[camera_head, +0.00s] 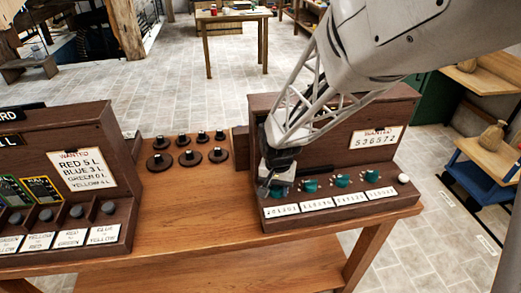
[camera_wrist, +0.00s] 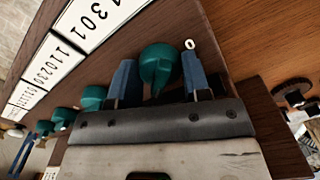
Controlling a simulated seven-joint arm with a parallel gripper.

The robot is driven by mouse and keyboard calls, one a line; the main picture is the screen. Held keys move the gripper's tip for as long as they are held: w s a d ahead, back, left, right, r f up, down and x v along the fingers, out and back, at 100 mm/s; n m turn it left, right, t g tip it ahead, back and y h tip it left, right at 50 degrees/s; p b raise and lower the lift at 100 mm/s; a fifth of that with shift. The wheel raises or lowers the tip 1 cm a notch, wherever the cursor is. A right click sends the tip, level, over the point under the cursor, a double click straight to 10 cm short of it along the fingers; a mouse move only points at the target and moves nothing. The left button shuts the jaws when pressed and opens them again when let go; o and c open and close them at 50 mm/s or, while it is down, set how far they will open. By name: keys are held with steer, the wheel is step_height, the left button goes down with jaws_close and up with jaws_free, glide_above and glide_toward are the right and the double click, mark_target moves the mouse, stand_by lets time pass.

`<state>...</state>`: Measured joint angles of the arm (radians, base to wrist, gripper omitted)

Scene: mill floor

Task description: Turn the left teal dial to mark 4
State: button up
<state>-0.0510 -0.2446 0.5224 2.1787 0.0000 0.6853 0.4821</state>
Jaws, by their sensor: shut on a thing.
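The left teal dial (camera_wrist: 158,64) sits on the sloped wooden panel (camera_head: 390,193), at the left end of a row of teal dials. In the wrist view my gripper (camera_wrist: 160,80) has one blue finger on each side of this dial, shut on it. A white "0" mark (camera_wrist: 190,44) shows beside the dial near one finger. I cannot read which mark the dial points to. In the head view my gripper (camera_head: 277,185) largely hides this dial.
Other teal dials (camera_head: 310,186), (camera_head: 342,180), (camera_head: 372,176) stand close to the right, with white number plates (camera_head: 317,203) below. A white knob (camera_head: 403,178) is at the panel's right end. Dark round pieces (camera_head: 190,158) stand on the table to the left.

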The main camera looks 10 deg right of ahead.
steer(key=shift+m, duration=0.5)
steer(key=o, duration=0.7)
steer(key=shift+c, duration=0.2)
steer(key=shift+r, duration=0.1)
steer(key=shift+r, duration=3.85)
